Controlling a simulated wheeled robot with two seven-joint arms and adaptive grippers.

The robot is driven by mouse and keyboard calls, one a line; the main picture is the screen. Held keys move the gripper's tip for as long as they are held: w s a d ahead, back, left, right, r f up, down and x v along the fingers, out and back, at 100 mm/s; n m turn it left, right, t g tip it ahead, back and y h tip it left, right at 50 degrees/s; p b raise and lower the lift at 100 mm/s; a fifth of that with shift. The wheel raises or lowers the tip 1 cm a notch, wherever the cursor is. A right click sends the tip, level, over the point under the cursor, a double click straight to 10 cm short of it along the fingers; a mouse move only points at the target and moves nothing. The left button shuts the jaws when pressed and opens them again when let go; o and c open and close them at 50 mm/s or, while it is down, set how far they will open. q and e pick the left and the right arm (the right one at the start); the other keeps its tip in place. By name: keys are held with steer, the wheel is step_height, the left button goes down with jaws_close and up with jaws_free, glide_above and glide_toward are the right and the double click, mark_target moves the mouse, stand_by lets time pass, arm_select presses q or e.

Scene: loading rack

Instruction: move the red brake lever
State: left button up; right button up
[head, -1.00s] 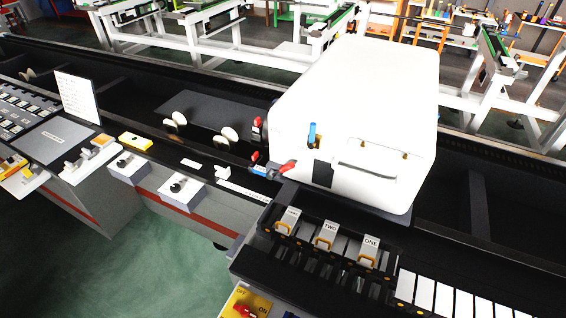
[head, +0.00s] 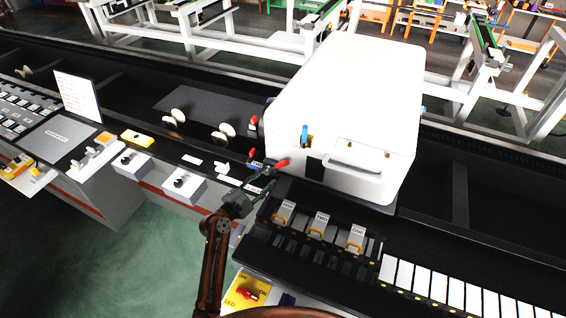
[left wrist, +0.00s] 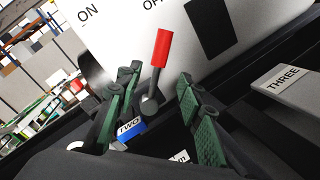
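The red brake lever (head: 282,162) is a red grip on a short grey stem, at the near left corner of the white box in the head view. In the left wrist view the red grip (left wrist: 161,48) stands slightly tilted, ahead of my fingers. My left gripper (head: 260,186) is just in front and to the left of the lever in the head view. Its green fingers are spread, with the stem's lower end seen between them in the left wrist view (left wrist: 155,110). No contact shows. My right gripper is not in view.
The white box (head: 345,110) stands close behind the lever. Other red-tipped levers (head: 253,121) are nearby. Grey numbered pedals (head: 319,226) lie to the right of my arm. A yellow switch panel (head: 247,291) is at the bottom. A blue "TWO" label (left wrist: 130,128) shows between the fingers.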

mark_target(280, 167)
arm_select(q)
steer(key=shift+w+d+r, duration=0.25)
steer(key=shift+d+r, duration=0.45)
steer(key=shift+d, duration=0.1)
steer(key=x, duration=0.7)
jaws_close()
